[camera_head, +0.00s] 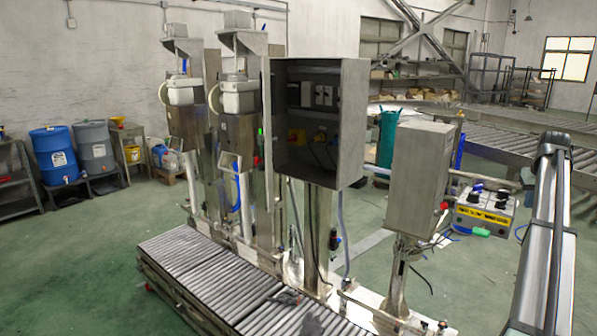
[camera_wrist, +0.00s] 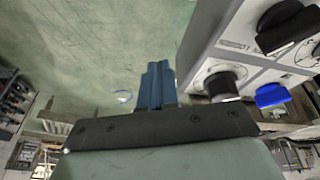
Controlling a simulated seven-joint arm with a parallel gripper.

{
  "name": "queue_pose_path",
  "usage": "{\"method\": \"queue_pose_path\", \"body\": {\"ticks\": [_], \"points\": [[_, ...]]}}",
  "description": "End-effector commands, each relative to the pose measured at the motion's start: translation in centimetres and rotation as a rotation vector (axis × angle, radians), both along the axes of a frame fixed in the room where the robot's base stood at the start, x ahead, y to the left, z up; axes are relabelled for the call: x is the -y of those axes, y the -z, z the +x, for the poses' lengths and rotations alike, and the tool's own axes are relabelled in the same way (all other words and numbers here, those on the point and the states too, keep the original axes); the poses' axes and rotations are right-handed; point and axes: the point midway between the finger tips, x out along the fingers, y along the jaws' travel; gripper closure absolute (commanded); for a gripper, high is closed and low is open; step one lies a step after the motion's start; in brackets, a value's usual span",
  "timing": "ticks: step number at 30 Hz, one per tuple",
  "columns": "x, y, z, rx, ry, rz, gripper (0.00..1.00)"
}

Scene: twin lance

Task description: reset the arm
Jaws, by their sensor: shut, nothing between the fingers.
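My gripper (camera_wrist: 157,68) shows in the wrist view with its two blue fingers pressed together and nothing between them. It is just left of a grey control panel (camera_wrist: 207,42) with black knobs (camera_wrist: 285,27) and a blue knob (camera_wrist: 270,95). The fingertips look apart from the panel, with green floor behind them. In the head view a small control box (camera_head: 485,212) with dark knobs and a yellow label stands at the right. I cannot clearly make out my gripper in the head view.
A roller conveyor (camera_head: 225,280) runs along the front. Behind it stand an open grey cabinet (camera_head: 350,130), a closed grey box (camera_head: 420,180) and two filling heads. Blue and grey barrels (camera_head: 55,155) stand at the left. Green floor (camera_head: 80,240) is clear at left.

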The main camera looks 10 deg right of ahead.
Motion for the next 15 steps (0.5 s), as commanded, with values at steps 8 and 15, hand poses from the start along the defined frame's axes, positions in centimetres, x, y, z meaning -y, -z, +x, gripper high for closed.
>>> {"method": "queue_pose_path", "body": {"ticks": [8,15], "points": [[2.9,12.1,-2.5,-0.009,0.115,-0.067,1.00],[2.6,22.4,-4.2,-0.041,0.164,-0.102,1.00]]}}
